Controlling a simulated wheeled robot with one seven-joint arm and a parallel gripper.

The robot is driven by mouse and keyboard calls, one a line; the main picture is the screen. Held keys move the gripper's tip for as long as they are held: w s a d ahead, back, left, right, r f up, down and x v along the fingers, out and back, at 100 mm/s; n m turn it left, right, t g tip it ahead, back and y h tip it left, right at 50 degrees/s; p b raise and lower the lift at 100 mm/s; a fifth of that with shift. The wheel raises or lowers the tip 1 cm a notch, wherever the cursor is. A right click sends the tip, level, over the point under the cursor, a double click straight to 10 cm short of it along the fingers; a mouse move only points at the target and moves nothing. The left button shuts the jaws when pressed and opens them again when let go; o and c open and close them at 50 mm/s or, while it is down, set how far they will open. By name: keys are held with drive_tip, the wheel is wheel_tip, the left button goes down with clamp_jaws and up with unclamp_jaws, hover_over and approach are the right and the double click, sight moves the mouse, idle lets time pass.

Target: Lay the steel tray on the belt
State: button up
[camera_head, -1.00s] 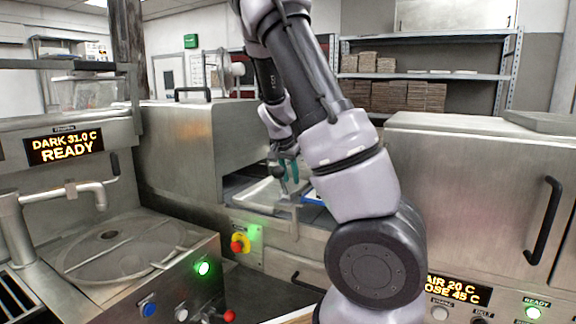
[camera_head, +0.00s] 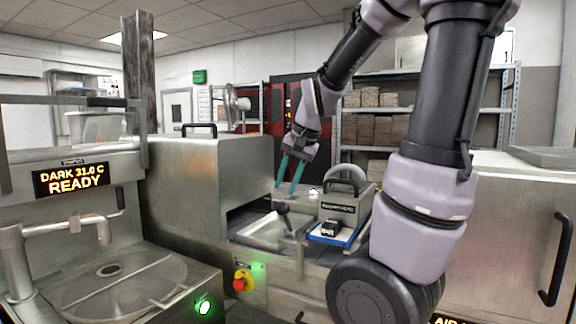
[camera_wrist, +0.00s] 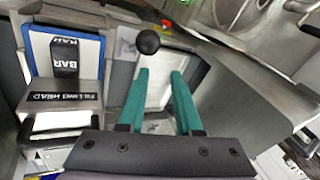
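The steel tray (camera_head: 262,235) is a pale, shallow, rimmed tray. It lies flat at the mouth of the steel tunnel housing, on the belt strip, most of which it hides. In the wrist view the tray (camera_wrist: 157,92) shows beneath and between my fingers. My gripper (camera_head: 285,190) hangs above and apart from the tray, its teal fingers pointing down. In the wrist view my gripper (camera_wrist: 160,72) is open, with nothing between the fingers.
A black ball-knob lever (camera_head: 284,208) stands beside the tray. To its right is a blue-edged tray (camera_head: 345,239) with a dark BAR mould, under the filling head (camera_head: 338,208). The tunnel housing (camera_head: 205,180) stands left. A red stop button (camera_head: 240,284) is on the front.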

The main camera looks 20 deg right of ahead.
drive_tip(key=s+a+r+n+t, duration=0.1)
drive_tip(key=s+a+r, duration=0.1)
drive_tip(key=s, duration=0.4)
drive_tip(key=s+a+r+n+t, duration=0.2)
drive_tip(key=s+a+r, duration=0.1)
drive_tip(key=s+r, duration=0.2)
drive_tip(key=shift+s+a, duration=0.15)
drive_tip(key=shift+s, duration=0.65)
